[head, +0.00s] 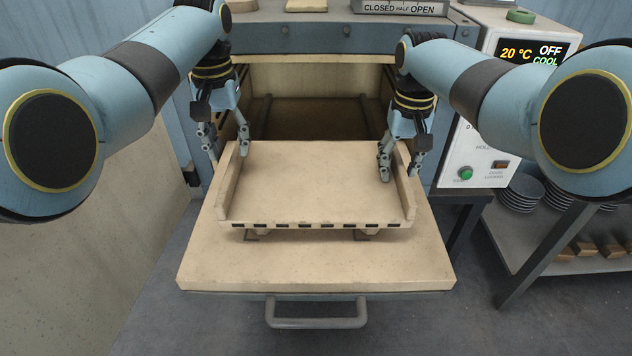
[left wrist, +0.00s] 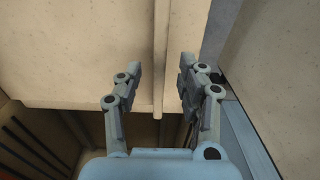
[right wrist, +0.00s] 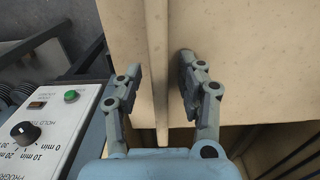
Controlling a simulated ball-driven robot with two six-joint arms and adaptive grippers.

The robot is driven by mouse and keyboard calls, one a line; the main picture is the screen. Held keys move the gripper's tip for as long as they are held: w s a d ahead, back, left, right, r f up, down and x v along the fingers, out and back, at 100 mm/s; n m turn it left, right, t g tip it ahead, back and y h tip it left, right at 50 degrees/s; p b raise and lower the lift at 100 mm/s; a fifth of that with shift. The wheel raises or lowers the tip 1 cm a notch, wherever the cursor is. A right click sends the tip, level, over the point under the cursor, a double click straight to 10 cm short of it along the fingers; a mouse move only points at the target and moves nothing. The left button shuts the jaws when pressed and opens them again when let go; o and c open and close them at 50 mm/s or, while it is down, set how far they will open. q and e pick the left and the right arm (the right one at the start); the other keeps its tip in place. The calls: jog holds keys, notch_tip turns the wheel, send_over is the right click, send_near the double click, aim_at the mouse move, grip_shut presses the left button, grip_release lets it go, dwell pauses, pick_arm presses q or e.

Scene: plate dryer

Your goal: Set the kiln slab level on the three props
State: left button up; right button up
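The kiln slab (head: 315,185) is a cream board with raised side rims and a dark dashed front edge. It lies over the pulled-out kiln hearth (head: 320,268). Two prop feet show under its front edge, one at left (head: 257,235) and one at right (head: 364,236); a third prop is hidden. I cannot tell whether the slab touches them. My left gripper (head: 228,152) is open, its fingers apart on both sides of the left rim (left wrist: 159,50). My right gripper (head: 399,172) is open around the right rim (right wrist: 157,50). Gaps show beside both rims in the wrist views.
The kiln chamber (head: 310,100) is open behind the slab. A handle (head: 316,318) is on the hearth front. A control panel (head: 480,150) stands at right, above a shelf (head: 545,225) with stacked plates and blocks. The hearth front is clear.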

jog(key=shift+r, duration=0.4)
pick_arm(q)
notch_tip(320, 180, up, 7)
pick_arm(e)
notch_tip(320, 180, up, 11)
pick_arm(q)
jog(key=shift+f, duration=0.15)
dwell(0.4)
